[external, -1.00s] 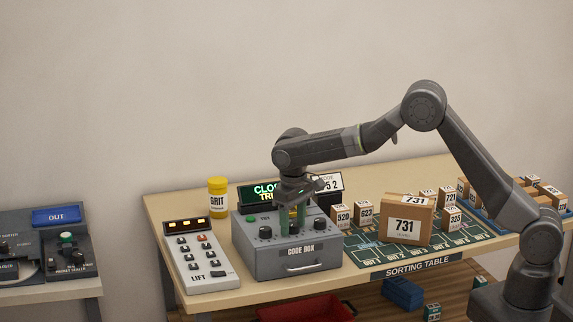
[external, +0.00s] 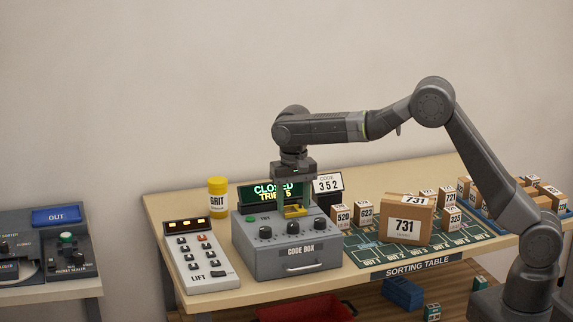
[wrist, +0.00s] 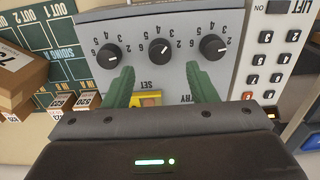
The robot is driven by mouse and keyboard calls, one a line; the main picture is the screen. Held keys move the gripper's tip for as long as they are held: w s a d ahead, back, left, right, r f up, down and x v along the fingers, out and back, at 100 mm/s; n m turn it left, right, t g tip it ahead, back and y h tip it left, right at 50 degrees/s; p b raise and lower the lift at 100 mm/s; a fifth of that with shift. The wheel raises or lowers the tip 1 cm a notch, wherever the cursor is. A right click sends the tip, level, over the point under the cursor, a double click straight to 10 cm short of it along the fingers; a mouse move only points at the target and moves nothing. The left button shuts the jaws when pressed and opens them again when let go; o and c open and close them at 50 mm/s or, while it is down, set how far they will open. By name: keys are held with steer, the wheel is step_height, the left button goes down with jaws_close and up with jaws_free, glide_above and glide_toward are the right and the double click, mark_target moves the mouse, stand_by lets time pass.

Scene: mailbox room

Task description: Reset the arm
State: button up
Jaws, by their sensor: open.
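My gripper (external: 294,203) is open and empty above the code box (external: 290,262), pointing down, with its arm bent in an arch from the right. In the wrist view its two green fingers (wrist: 163,84) stand apart over the box's top, where three black knobs (wrist: 160,48) sit in a row. A yellow part (external: 294,211) on the box top lies between and below the fingers. The code box's display (external: 262,190) reads "CLOSED" and a partly hidden "TRIES" line. A code card (external: 328,184) behind the box reads 352.
A LIFT keypad (external: 202,256) and a yellow GRIT jar (external: 218,198) stand left of the box. A large 731 carton (external: 408,220) and several small numbered boxes (external: 366,214) stand right on the green sorting mat (external: 372,256). Space above the table is free.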

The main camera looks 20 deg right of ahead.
step_height(320, 180, up, 7)
steer(key=shift+r, duration=0.2)
steer(key=shift+o, duration=0.2)
steer(key=o, duration=1)
steer(key=s+a+r+n+t+y+p, duration=0.3)
steer(key=s+n+p, duration=0.4)
steer(key=n, duration=1.1)
steer(key=shift+t+h, duration=0.3)
steer(key=shift+t, duration=0.2)
steer(key=b+x, duration=0.1)
steer(key=x, duration=0.2)
steer(key=b+x, duration=0.1)
steer(key=x, duration=0.2)
steer(key=b+x, duration=0.1)
steer(key=x, duration=0.2)
steer(key=shift+w+a+r+b, duration=0.1)
steer(key=shift+w+a+b, duration=0.2)
steer(key=shift+b, duration=0.1)
steer(key=p+v, duration=0.4)
steer(key=v, duration=0.6)
steer(key=shift+d, duration=0.1)
